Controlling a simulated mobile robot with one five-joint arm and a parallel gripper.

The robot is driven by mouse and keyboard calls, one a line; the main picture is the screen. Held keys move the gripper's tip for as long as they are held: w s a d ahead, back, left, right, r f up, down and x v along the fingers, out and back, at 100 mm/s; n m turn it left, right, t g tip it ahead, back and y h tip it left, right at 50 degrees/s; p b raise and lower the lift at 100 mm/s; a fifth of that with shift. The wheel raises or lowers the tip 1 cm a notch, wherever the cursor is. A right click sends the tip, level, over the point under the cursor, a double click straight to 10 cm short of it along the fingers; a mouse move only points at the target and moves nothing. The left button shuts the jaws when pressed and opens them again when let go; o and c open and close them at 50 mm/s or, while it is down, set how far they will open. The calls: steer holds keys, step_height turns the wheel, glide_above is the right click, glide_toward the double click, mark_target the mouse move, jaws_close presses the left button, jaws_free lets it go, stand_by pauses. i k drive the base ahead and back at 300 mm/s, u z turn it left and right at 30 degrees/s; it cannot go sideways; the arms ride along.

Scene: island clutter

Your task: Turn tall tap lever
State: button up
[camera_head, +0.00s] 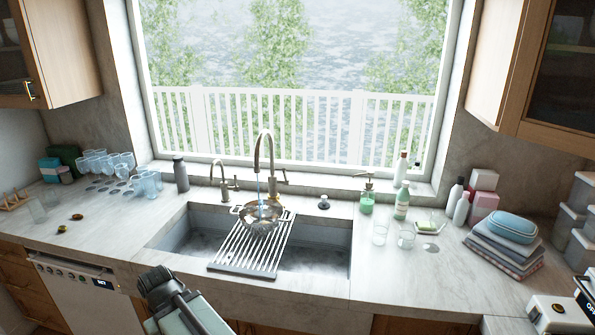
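The tall tap (264,152) stands behind the sink (325,243), its arched spout over a round metal strainer or pan (262,216). A short lever (284,178) sticks out on the right side of the tall tap. A thin bluish streak, which looks like running water, drops from the spout into the pan. A shorter tap (222,178) with its own side handle stands to the left. Part of my arm shows at the bottom edge, well in front of the sink and apart from the taps. No gripper fingers can be made out.
A slatted drying rack (252,248) lies across the sink. A dark bottle (181,174) and several glasses (146,184) stand to the left. A green soap dispenser (367,196) and bottles (402,202) stand to the right. The front counter edge lies between my arm and the sink.

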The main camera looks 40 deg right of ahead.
mark_target(285, 181)
steer(key=z, duration=0.05)
steer(key=i, duration=0.85)
